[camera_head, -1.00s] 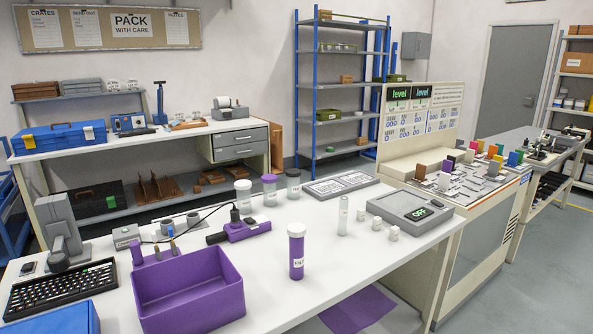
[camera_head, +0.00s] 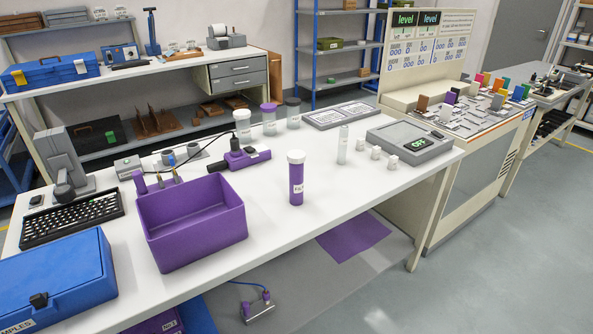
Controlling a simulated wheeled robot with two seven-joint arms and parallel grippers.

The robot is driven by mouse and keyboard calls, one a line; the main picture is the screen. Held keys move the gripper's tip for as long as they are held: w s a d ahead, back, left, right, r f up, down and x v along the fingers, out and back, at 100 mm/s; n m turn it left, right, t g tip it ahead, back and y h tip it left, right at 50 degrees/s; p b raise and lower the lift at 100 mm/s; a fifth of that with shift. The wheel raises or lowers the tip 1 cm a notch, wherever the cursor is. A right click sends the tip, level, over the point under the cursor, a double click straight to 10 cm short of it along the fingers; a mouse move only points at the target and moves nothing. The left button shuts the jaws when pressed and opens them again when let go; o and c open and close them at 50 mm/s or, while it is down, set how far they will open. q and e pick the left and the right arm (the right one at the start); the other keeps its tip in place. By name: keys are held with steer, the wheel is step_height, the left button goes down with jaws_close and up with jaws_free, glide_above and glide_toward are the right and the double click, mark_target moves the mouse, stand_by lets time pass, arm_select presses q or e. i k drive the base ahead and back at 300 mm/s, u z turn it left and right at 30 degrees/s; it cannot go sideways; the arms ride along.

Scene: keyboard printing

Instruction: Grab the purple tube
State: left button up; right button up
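The purple tube (camera_head: 296,180) stands upright on the white table, with a white cap and a small white label on its side. It is to the right of the purple bin (camera_head: 195,245) and apart from it. Clear table surface surrounds the tube. Neither of my grippers shows in the head view.
A purple power strip (camera_head: 240,158) and several capped jars (camera_head: 269,120) stand behind the tube. A clear vial (camera_head: 342,145), small white cubes (camera_head: 376,152) and a grey scale (camera_head: 410,142) are to its right. A keyboard (camera_head: 72,217) and blue case (camera_head: 62,277) lie left.

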mark_target(295, 172)
steer(key=z, duration=0.95)
steer(key=i, duration=1.2)
steer(key=u, duration=2.55)
